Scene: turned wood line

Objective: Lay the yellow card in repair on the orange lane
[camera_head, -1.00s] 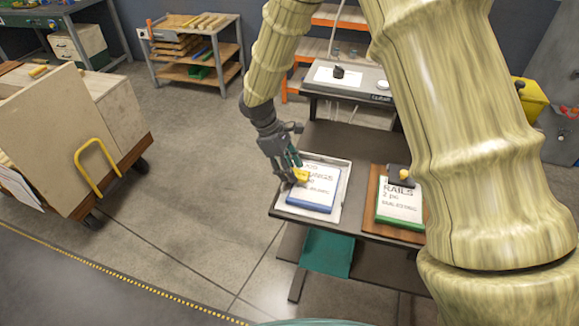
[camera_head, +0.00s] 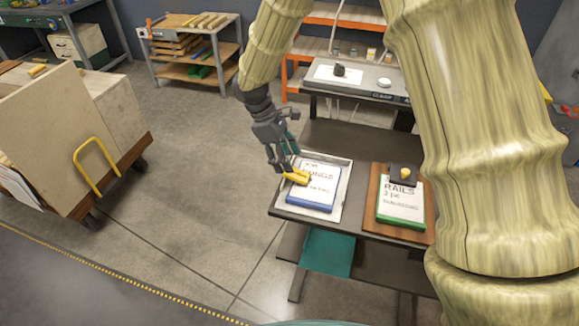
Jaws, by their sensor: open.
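A blue-edged board (camera_head: 313,200) with a white printed sheet reading "RUNGS" lies on a pale tray (camera_head: 277,201) at the left of the dark table. A small yellow piece (camera_head: 298,178) shows at the board's left edge; I cannot tell if it is a card. My gripper (camera_head: 284,163) is open, its teal fingers right at the yellow piece; I cannot tell whether they touch it. A green-edged board (camera_head: 401,205) reading "RAILS" lies on a brown wooden tray (camera_head: 372,197) to the right, with a black clip and yellow knob (camera_head: 405,173) on it. No orange lane is identifiable.
A grey bench (camera_head: 360,85) with a black item (camera_head: 339,70) stands behind the table. An orange-framed shelf (camera_head: 313,48) is further back. A cart with panels and a yellow handle (camera_head: 97,160) stands at left. The floor between is clear.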

